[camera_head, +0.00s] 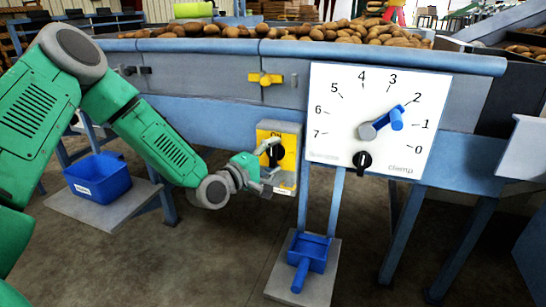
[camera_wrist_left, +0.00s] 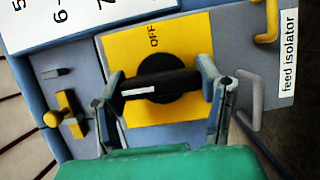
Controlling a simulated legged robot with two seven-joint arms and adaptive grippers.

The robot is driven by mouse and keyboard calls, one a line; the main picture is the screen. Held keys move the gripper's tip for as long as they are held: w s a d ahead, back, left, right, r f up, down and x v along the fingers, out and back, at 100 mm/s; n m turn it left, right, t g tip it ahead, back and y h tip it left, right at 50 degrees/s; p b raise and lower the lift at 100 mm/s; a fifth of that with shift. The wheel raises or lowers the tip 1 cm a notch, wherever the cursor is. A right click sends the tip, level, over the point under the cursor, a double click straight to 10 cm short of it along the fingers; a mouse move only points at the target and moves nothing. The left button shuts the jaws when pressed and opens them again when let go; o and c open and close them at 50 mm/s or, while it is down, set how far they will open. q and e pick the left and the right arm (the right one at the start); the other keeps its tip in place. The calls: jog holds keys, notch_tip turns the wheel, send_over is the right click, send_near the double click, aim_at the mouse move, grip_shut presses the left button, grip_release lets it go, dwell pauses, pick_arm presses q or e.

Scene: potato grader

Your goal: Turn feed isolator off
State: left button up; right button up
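The feed isolator is a yellow plate (camera_head: 289,158) on a grey box, with a black rotary knob (camera_head: 276,154). In the left wrist view the knob (camera_wrist_left: 160,86) has a bar handle lying across the picture. Its white mark is on the left half, and the word OFF is on the yellow plate (camera_wrist_left: 187,40) above it. My left gripper (camera_head: 265,166) is at the knob. In the wrist view its fingers (camera_wrist_left: 163,85) are spread wide, one at each end of the handle; I cannot tell if they touch it. My right gripper is not in view.
A white dial panel (camera_head: 340,95) with a blue pointer and black clamp knob stands right of the isolator. A yellow latch (camera_head: 265,79) is above. A blue bin (camera_head: 97,178) and blue pedal (camera_head: 307,252) are low down. Potatoes (camera_head: 350,32) lie on top.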

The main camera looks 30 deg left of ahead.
pick_arm(q)
jog(key=shift+c, duration=1.3)
jog(key=shift+f, duration=0.1)
jog(key=shift+m+g+p, duration=0.3)
jog(key=shift+m+p, duration=0.3)
jog(key=shift+p, duration=0.3)
jog(key=m+g+y+p, duration=0.1)
jog(key=m+p, duration=0.1)
jog(key=p, duration=0.1)
jog(key=m+g+p, duration=0.1)
jog(key=m+p, duration=0.2)
jog(key=p, duration=0.1)
jog(key=shift+s+m+y, duration=0.1)
jog(key=shift+m+y, duration=0.2)
jog(key=shift+y, duration=0.1)
jog(key=m+g+y+p, duration=0.1)
jog(key=m+p, duration=0.1)
jog(key=p, duration=0.1)
jog(key=shift+m, duration=0.3)
jog(key=shift+m+g+y+p, duration=0.4)
jog(key=shift+m+y+p, duration=0.55)
jog(key=shift+m, duration=0.25)
jog(key=shift+f+m+y+p, duration=0.1)
jog(key=shift+m+y+p, duration=0.55)
jog(key=shift+m, duration=0.15)
jog(key=shift+a, duration=0.1)
